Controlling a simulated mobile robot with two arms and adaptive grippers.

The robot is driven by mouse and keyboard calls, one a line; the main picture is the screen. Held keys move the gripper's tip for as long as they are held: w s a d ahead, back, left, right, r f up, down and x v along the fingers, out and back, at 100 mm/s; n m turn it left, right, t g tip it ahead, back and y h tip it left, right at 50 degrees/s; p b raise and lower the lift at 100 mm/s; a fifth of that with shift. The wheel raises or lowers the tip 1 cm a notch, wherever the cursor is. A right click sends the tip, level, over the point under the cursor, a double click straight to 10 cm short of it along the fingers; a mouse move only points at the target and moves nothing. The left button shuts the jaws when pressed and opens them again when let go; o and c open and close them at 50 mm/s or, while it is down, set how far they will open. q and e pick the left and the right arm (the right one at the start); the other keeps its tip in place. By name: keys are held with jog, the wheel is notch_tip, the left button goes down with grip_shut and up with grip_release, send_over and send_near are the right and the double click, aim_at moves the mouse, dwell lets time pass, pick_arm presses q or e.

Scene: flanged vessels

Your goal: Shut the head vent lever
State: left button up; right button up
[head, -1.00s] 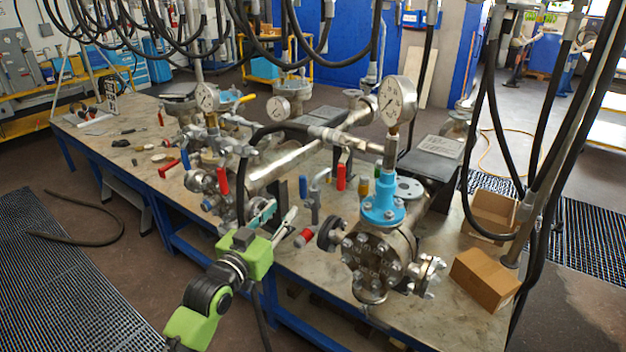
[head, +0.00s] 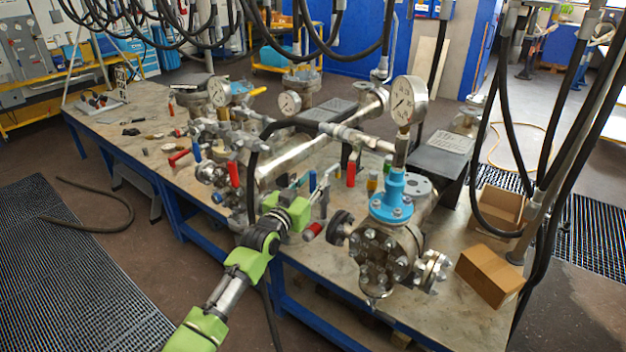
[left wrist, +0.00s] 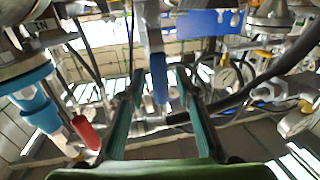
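My left gripper (head: 303,187) is at the front edge of the bench, beside the pipework. In the left wrist view its two teal fingers (left wrist: 160,84) are apart. A blue lever handle (left wrist: 158,78) on a metal valve stem shows between them, with gaps on both sides. In the head view a grey-blue lever (head: 324,200) stands just right of the fingers and may be the same one. I cannot tell for certain which lever is the head vent. A red lever (head: 352,170) stands further right, another red lever (head: 235,174) to the left. My right gripper is not in view.
A flanged vessel (head: 382,258) with a blue collar (head: 392,196) and pressure gauge (head: 408,100) stands close right. A horizontal metal pipe (head: 300,158) runs behind. Black hoses hang overhead. Cardboard boxes (head: 488,275) sit at the right. The bench's left part has free room.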

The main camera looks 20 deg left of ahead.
pick_arm(q)
jog(key=shift+w, duration=0.15)
grip_shut()
jog(key=w+a+f+n+g+h+b, duration=0.2)
jog(key=a+f+n+b, duration=0.5)
jog(key=n, duration=0.8)
jog(key=shift+w+f+n+g+h+b, duration=0.2)
jog(key=shift+f+n+g+h+b, duration=0.1)
jog(key=shift+n+g+b, duration=0.15)
dwell(0.4)
dwell(0.5)
